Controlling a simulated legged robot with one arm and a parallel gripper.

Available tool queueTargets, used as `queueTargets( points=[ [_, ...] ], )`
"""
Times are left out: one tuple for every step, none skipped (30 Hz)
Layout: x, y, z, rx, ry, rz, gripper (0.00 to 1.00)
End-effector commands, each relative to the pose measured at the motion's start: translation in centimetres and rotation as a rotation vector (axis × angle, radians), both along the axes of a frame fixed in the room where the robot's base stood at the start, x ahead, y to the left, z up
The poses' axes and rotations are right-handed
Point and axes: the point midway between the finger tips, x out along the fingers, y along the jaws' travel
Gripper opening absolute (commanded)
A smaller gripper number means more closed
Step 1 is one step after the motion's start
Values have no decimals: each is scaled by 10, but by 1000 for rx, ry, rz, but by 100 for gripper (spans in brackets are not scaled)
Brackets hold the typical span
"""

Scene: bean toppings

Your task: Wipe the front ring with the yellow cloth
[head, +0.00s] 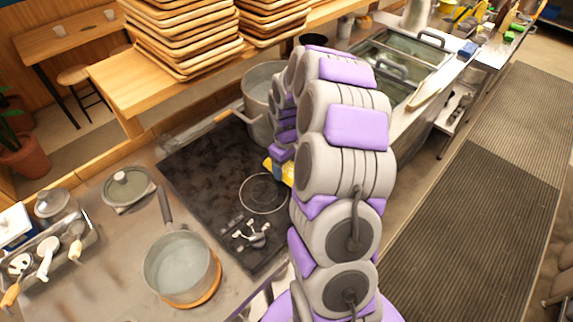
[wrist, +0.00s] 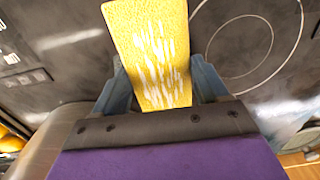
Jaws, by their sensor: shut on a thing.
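The yellow cloth (head: 270,167) shows in the head view as a small patch beside the purple and grey arm, over the black cooktop. In the wrist view the cloth (wrist: 150,45), with white streaks, stands out from between the blue fingers of my gripper (wrist: 157,82), which is shut on it. The front ring (head: 263,211) is a thin pale circle on the cooktop, just below and left of the cloth in the head view. The wrist view shows ring lines (wrist: 240,77) right of the cloth. I cannot tell whether the cloth touches the glass.
A saucepan (head: 178,268) stands at the cooktop's front left corner, its handle pointing up. A big pot (head: 258,112) stands at the back, behind my arm. Silver knobs (head: 252,236) lie below the ring. A glass lid (head: 128,188) is on the left counter.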

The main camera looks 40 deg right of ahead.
Motion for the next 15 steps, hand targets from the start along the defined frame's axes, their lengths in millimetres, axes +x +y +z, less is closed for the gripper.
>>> queueTargets(
  points=[
    [0, 0, -1, 0, 0, 0, 37],
    [0, 0, -1, 0, 0, 0, 37],
    [0, 0, -1, 0, 0, 0, 37],
    [0, 0, -1, 0, 0, 0, 37],
    [0, 0, -1, 0, 0, 0, 37],
    [0, -1, -1, 0, 0, 0, 37],
    [0, -1, -1, 0, 0, 0, 37],
    [0, -2, -1, 0, 0, 0, 37],
    [1, -3, -1, 0, 0, 0, 37],
    [1, -4, -1, 0, 0, 0, 37],
    [1, -5, -1, 0, 0, 0, 37],
    [2, -7, -1, 0, 0, 0, 37],
    [2, -9, -1, 0, 0, 0, 37],
    [2, -11, -1, 0, 0, 0, 37],
    [3, -13, -1, 0, 0, 0, 37]
  ],
)
